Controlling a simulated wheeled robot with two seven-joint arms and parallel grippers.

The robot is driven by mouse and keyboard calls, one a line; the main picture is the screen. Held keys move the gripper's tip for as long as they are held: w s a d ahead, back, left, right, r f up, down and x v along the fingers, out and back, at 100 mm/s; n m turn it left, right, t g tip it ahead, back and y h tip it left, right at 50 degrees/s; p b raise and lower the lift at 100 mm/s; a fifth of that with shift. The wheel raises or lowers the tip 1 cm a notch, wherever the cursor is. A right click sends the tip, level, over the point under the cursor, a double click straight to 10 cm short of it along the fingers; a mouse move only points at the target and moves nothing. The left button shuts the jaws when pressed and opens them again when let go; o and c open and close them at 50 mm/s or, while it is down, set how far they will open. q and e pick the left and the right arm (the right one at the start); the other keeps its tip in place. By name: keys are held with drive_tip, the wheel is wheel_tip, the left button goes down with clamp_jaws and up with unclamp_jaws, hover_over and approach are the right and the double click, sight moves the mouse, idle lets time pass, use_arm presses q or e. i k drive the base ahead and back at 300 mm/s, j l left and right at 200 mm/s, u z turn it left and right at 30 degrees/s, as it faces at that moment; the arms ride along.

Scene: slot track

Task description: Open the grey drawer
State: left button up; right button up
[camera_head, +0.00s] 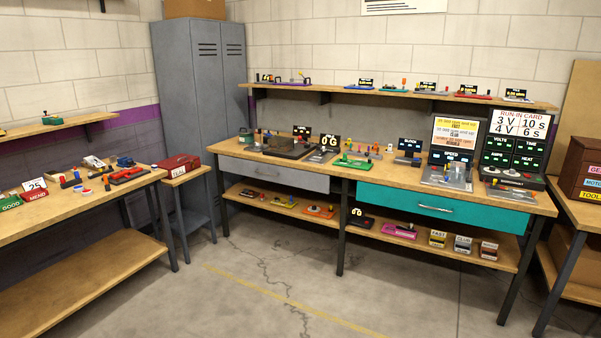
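The grey drawer (272,174) is under the left half of the long wooden workbench against the back wall. Its front is flush with the bench and looks shut. A small handle (266,171) shows on the middle of its front. Neither of my grippers shows in the head view, so their state is hidden. The bench stands some distance ahead across the floor.
A teal drawer (445,208) sits beside the grey one, right of a bench leg. A lower shelf (340,222) holds several small items. A left table (80,210), a small stand (187,177) and a locker (200,90) border the clear concrete floor (260,280).

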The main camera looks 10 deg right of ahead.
sight(317, 182)
drive_tip(key=i+z, duration=0.2)
drive_tip(key=i, duration=0.4)
drive_tip(key=i+z, duration=0.25)
drive_tip(key=i, duration=0.35)
drive_tip(key=i+j+z, duration=0.2)
drive_tip(key=i, duration=0.35)
drive_tip(key=i+j, duration=0.2)
drive_tip(key=i, duration=0.35)
drive_tip(key=i+j, duration=0.15)
drive_tip(key=i, duration=0.4)
drive_tip(key=i+j, duration=0.2)
drive_tip(key=i, duration=0.35)
drive_tip(key=z, duration=0.05)
